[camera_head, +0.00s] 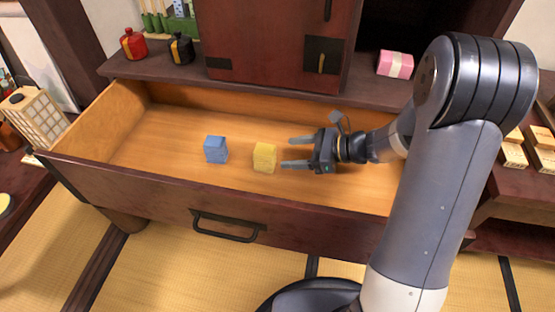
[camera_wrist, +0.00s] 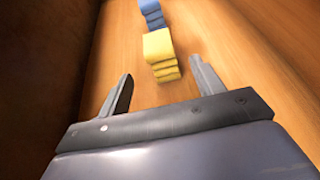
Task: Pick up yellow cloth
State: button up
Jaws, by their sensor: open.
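The yellow cloth (camera_head: 264,157) is a small folded block lying in the open wooden drawer. In the wrist view the yellow cloth (camera_wrist: 160,54) shows stacked folds, just beyond and between the fingertips. My gripper (camera_head: 287,152) is inside the drawer to the right of the yellow cloth, its fingers pointing left at it. The fingers are open and nothing is between them. In the wrist view my gripper (camera_wrist: 160,76) has its two fingers spread apart, with bare drawer floor between them.
A blue folded cloth (camera_head: 215,149) lies left of the yellow one; it also shows beyond it in the wrist view (camera_wrist: 152,14). The drawer's front wall (camera_head: 200,205) and back wall enclose the space. A pink box (camera_head: 395,64) and red and black jars (camera_head: 133,44) stand on the ledge behind.

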aim_at(275, 155)
jog(key=shift+w+f, duration=0.2)
jog(key=shift+f, duration=0.15)
jog(key=shift+w+a+f, duration=0.1)
jog(key=shift+a+f, duration=0.05)
jog(key=shift+a, duration=0.1)
jog(key=b+x, duration=0.1)
jog(key=x, duration=0.2)
jog(key=shift+a+f, duration=0.1)
jog(key=shift+a, duration=0.3)
jog(key=shift+r+b+x, duration=0.2)
jog(key=shift+b+x, duration=0.35)
jog(key=shift+x, duration=0.95)
jog(key=shift+r+b+x, duration=0.2)
jog(key=shift+b+x, duration=0.35)
jog(key=shift+x, duration=0.95)
jog(key=shift+a, duration=0.2)
jog(key=c, duration=1)
